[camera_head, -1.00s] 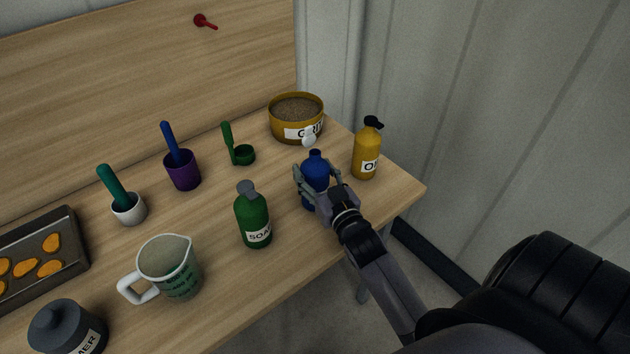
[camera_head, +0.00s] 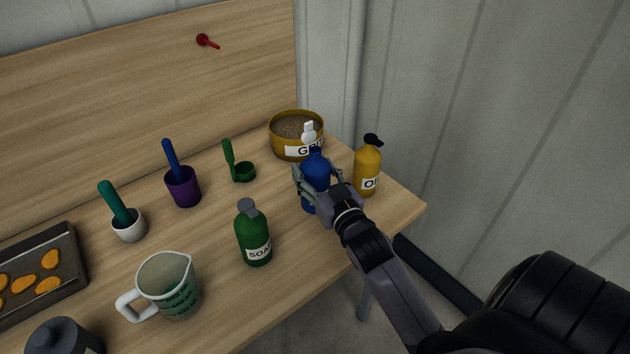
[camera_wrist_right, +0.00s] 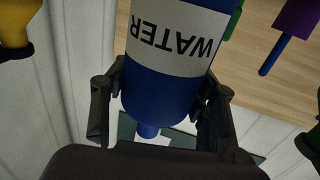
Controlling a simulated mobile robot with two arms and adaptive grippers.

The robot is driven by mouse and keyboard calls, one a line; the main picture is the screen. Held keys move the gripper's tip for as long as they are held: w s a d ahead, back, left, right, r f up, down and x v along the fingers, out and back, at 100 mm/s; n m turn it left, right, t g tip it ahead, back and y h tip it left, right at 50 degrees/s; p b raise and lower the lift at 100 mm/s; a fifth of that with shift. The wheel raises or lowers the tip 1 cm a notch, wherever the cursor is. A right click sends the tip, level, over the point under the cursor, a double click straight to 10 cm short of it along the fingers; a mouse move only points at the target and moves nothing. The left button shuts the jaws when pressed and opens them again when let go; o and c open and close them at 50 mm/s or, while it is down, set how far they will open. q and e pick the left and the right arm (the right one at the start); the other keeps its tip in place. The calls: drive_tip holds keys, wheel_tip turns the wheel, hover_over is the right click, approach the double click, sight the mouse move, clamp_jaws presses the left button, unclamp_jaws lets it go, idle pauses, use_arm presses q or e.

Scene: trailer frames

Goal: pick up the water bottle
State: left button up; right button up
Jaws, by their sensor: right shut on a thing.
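The water bottle (camera_head: 316,172) is blue, with a white piece (camera_head: 308,132) at its top. It stands upright near the right end of the wooden table in the head view. My right gripper (camera_head: 318,182) is shut on it, with fingers on either side of the body. In the right wrist view the bottle (camera_wrist_right: 160,92) appears upside down, its white WATER label facing the camera, between the fingers of the gripper (camera_wrist_right: 162,108). It appears slightly raised, but its base is partly hidden by the gripper and arm. My left gripper is not in view.
A yellow bottle (camera_head: 368,170) stands close on the right. A yellow GRIT tub (camera_head: 282,143) is behind. A green soap bottle (camera_head: 252,234), a measuring jug (camera_head: 168,284), pestle cups and a tray (camera_head: 70,270) lie leftward. The wooden back panel (camera_head: 110,80) borders the table.

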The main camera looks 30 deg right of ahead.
drive_tip(key=shift+r+p, duration=0.4)
drive_tip(key=shift+r, duration=6.75)
